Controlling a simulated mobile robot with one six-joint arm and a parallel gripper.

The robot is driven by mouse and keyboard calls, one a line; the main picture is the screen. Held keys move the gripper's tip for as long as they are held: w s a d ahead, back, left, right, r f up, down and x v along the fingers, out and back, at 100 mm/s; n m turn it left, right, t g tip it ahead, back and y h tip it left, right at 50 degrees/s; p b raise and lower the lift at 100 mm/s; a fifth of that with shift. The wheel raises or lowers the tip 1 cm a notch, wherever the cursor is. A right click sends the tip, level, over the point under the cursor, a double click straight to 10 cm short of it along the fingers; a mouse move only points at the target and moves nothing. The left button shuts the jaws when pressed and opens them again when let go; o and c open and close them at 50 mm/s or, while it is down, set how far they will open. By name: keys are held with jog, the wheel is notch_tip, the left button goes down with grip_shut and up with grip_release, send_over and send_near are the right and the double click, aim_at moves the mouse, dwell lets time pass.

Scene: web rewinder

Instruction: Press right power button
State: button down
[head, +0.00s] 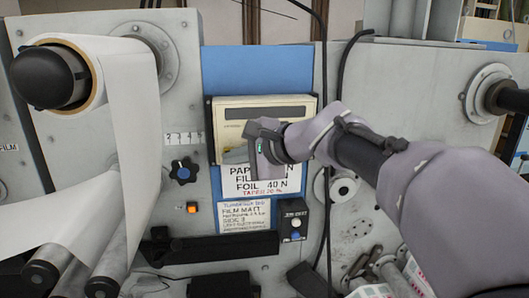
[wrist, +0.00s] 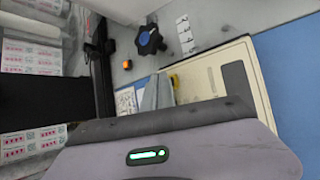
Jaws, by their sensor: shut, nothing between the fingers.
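A cream control box (head: 265,113) with a dark display strip is mounted on the blue panel, and it also shows in the wrist view (wrist: 212,68). My gripper (head: 234,155) is shut and empty in front of the box's lower left part. In the wrist view its grey fingers (wrist: 157,93) point at the lower part of the box face. A small yellow part (wrist: 174,81) shows right beside the fingers, partly hidden by them. I cannot tell whether the fingertips touch the box. My wrist and arm hide the box's lower right part, and no labelled power button can be made out.
An orange square button (head: 193,208) and a blue knob (head: 184,171) sit on the grey panel left of the box. A small black switch box (head: 294,220) is below right. A white paper roll (head: 125,80) is at left. Black cables hang at right.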

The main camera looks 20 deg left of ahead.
jog(key=shift+w+a, duration=0.15)
jog(key=shift+w, duration=0.15)
dwell(0.7)
jog(key=s+d+b, duration=0.3)
jog(key=s+b, duration=0.1)
jog(key=s, duration=0.2)
jog(key=shift+s+d, duration=0.35)
dwell(0.4)
jog(key=s+d+f+n+h+b, duration=0.1)
jog(key=s+d+f+h+b, duration=0.2)
jog(key=s+d+f+b, duration=0.3)
jog(key=s+d+f+n+h+b, duration=0.1)
jog(key=s+d+f+h+b, duration=0.2)
jog(key=d+f+b, duration=1.3)
jog(key=s+d+f+n+t+h+b, duration=0.1)
jog(key=s+d+f+h+b, duration=0.3)
jog(key=f, duration=3.4)
jog(key=s+d+b, duration=0.5)
jog(key=d+b, duration=0.2)
jog(key=b, duration=0.4)
jog(key=shift+s+f+n, duration=0.15)
jog(key=shift+s+n, duration=0.15)
jog(key=shift+s, duration=0.05)
